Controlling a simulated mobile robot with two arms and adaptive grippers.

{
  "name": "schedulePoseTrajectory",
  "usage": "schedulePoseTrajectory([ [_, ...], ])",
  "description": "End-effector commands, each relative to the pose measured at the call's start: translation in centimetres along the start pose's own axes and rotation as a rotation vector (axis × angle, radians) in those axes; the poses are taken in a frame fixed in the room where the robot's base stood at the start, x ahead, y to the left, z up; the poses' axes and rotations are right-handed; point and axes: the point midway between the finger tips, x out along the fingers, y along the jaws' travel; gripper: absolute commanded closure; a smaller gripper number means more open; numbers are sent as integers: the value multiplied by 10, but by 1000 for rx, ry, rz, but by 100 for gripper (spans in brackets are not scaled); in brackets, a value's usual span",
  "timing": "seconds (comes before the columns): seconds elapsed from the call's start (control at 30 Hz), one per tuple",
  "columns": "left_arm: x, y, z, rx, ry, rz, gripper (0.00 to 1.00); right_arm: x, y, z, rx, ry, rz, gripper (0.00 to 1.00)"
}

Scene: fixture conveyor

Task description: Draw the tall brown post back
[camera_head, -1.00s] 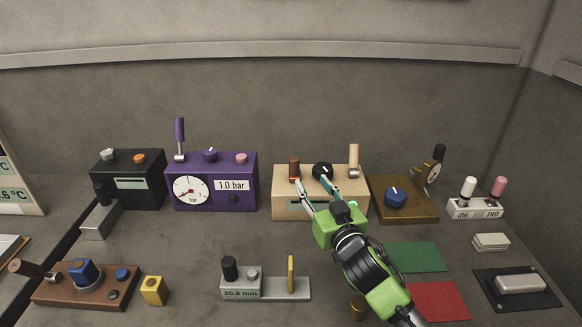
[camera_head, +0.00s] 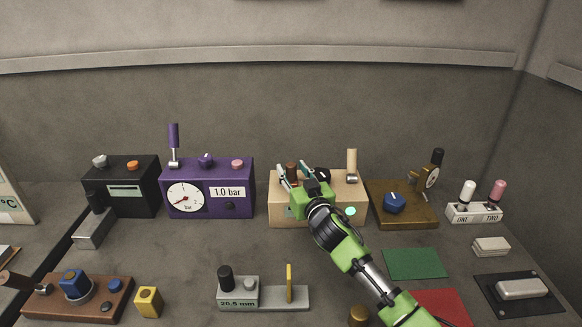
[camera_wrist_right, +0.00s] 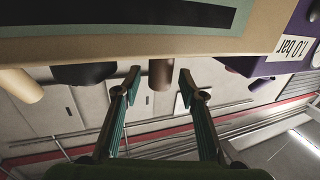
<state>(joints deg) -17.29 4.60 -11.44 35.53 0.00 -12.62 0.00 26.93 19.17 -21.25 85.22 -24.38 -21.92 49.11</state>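The tall brown post (camera_head: 291,168) stands on top of the beige box (camera_head: 340,216), at its left end. In the right wrist view the brown post (camera_wrist_right: 161,74) hangs down in the picture between the two fingertips. My right gripper (camera_head: 292,173) is open, with its fingers on either side of the post. It also shows in the right wrist view (camera_wrist_right: 162,82), where a gap is visible between the post and each finger. My left gripper is not in view.
On the same box, a black knob (camera_head: 322,174) and a tan post (camera_head: 352,161) stand right of the brown post. A purple gauge box (camera_head: 207,200) stands to the left. A brown plate with a blue knob (camera_head: 394,203) lies to the right.

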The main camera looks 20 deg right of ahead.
Motion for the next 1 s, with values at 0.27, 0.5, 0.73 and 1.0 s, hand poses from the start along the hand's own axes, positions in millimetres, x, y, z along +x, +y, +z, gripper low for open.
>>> schedulePoseTrajectory([
  [0.27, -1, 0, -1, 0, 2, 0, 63, 17, 0, 0, -1, 0, 0, 62],
  [0.5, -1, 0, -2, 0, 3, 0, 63, 18, 0, 0, -1, 0, 0, 62],
  [0.73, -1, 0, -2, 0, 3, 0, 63, 18, 0, 0, -1, 0, 0, 100],
  [1.0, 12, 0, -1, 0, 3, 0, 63, 26, -24, 3, 5, 3, -3, 100],
])
